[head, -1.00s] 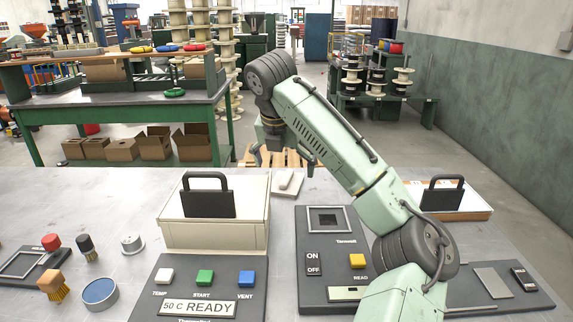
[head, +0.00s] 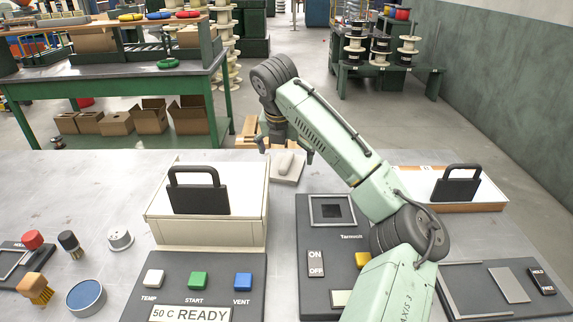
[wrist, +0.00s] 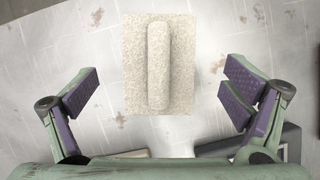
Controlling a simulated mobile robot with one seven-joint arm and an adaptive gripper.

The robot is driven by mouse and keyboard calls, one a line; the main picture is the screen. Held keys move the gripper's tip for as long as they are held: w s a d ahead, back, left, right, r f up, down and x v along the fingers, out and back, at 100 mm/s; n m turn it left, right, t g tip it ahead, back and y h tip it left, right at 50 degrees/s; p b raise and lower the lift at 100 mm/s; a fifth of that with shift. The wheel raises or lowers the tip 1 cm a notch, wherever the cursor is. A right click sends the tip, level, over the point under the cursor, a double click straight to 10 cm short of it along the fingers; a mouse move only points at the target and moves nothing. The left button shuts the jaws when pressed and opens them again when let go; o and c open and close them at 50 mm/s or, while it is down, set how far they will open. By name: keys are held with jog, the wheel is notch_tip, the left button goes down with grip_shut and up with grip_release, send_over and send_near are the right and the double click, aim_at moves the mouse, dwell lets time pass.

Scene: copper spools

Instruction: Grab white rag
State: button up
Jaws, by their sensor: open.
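The white rag is a pale, speckled rectangular piece (wrist: 182,85) with a rounded ridge (wrist: 158,66) standing along its middle. In the head view it lies on the table behind the control panels, with its ridge (head: 285,162) partly beside my gripper's fingers. My gripper (head: 286,152) is above the rag there. In the wrist view my gripper (wrist: 157,95) is open and empty. Its two purple-padded fingers stand wide apart on either side of the rag, touching nothing that I can see.
A cream box with a black handle (head: 240,218) stands left of the rag. A dark panel (head: 310,290) lies in front, and a white-topped box with a handle (head: 480,204) is to the right. Bare table (head: 90,185) spreads to the left.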

aim_at(286, 160)
jog(key=shift+x, duration=1.7)
jog(key=shift+s+a+f+p, duration=0.1)
jog(key=shift+f+p, duration=0.15)
jog(key=shift+p, duration=0.25)
jog(key=shift+c, duration=0.5)
jog(key=c, duration=1.1)
